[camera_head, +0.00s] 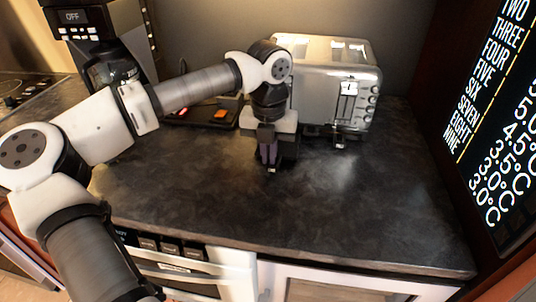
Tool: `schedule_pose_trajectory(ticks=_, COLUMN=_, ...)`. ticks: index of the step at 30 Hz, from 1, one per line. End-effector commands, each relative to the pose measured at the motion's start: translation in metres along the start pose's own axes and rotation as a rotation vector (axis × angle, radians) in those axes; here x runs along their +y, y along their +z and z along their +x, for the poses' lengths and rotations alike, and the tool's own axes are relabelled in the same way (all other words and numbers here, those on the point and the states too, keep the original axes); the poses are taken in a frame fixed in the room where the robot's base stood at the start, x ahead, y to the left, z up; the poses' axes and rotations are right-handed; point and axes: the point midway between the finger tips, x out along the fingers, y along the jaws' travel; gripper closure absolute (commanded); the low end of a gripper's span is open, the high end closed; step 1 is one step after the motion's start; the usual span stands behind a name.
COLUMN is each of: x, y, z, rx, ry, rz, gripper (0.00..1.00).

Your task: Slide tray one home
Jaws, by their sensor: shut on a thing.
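My gripper (270,170) points down over the dark counter, just left of the toaster's front. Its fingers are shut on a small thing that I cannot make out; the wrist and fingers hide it. A small dark piece (340,144) juts out low at the front of the silver toaster (335,70). I cannot tell any piece here for certain as tray one. A white built-in appliance (190,268) with dark buttons and a handle sits under the counter's front edge, its left part hidden by my arm.
The dark counter (330,215) is clear in front of the toaster. A coffee machine (95,35) stands at the back left. A dark flat item with an orange part (219,115) lies behind my arm. A text display (495,110) is on the right wall.

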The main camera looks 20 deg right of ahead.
Motion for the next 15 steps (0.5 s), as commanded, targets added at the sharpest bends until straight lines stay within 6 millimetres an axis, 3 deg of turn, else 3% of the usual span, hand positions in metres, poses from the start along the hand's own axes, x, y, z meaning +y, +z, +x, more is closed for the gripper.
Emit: schedule_pose_trajectory(ticks=15, x=0.000, y=0.015, z=0.000, rx=-0.002, ry=0.000, rz=0.000, gripper=1.00)
